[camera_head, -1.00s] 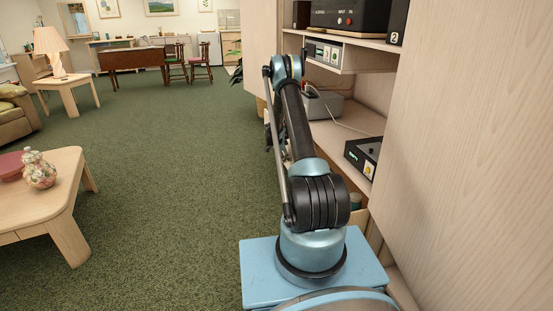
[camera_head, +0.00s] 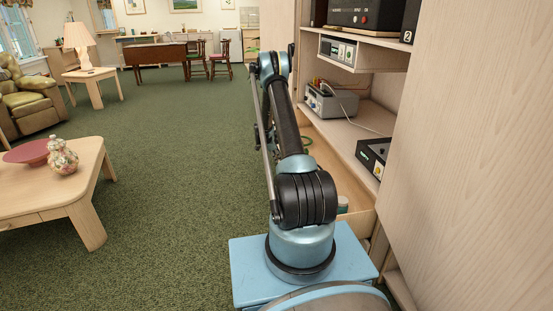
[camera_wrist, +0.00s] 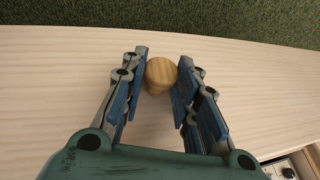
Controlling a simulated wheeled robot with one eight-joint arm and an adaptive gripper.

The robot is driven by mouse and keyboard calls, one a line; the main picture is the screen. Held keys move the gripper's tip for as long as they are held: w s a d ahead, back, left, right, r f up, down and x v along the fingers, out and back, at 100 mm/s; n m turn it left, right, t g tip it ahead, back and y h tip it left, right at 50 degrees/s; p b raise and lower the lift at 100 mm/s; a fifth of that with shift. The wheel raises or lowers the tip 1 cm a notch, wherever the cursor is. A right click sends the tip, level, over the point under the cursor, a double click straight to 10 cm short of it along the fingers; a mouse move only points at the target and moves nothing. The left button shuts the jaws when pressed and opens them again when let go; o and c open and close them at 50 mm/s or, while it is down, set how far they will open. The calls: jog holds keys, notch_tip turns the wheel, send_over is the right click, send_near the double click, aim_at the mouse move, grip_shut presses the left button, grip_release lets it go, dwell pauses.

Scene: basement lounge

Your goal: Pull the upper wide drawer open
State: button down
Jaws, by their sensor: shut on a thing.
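In the wrist view, a round wooden knob (camera_wrist: 160,74) stands on the pale wooden drawer front (camera_wrist: 50,85). My gripper (camera_wrist: 161,80) has its blue-grey fingers on both sides of the knob and is shut on it. In the head view, the wide drawer (camera_head: 327,153) stands out from the cabinet under the lower shelf, with part of its pale inside showing behind my arm. A green coil (camera_head: 308,141) and a small can (camera_head: 342,204) show inside it. My arm hides the drawer front, the knob and my gripper in the head view.
The cabinet shelf (camera_head: 345,135) above the drawer holds a grey device (camera_head: 332,102) and a black box (camera_head: 373,153). A large wooden panel (camera_head: 465,150) stands close on the right. A coffee table (camera_head: 85,200) with a vase is at left. Green carpet between is clear.

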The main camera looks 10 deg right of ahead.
jog(key=c, duration=1.2)
grip_release()
jog(key=v, duration=1.1)
jog(key=shift+s+a+r, duration=0.1)
jog(key=shift+a+r, duration=0.05)
jog(key=shift+r, duration=0.2)
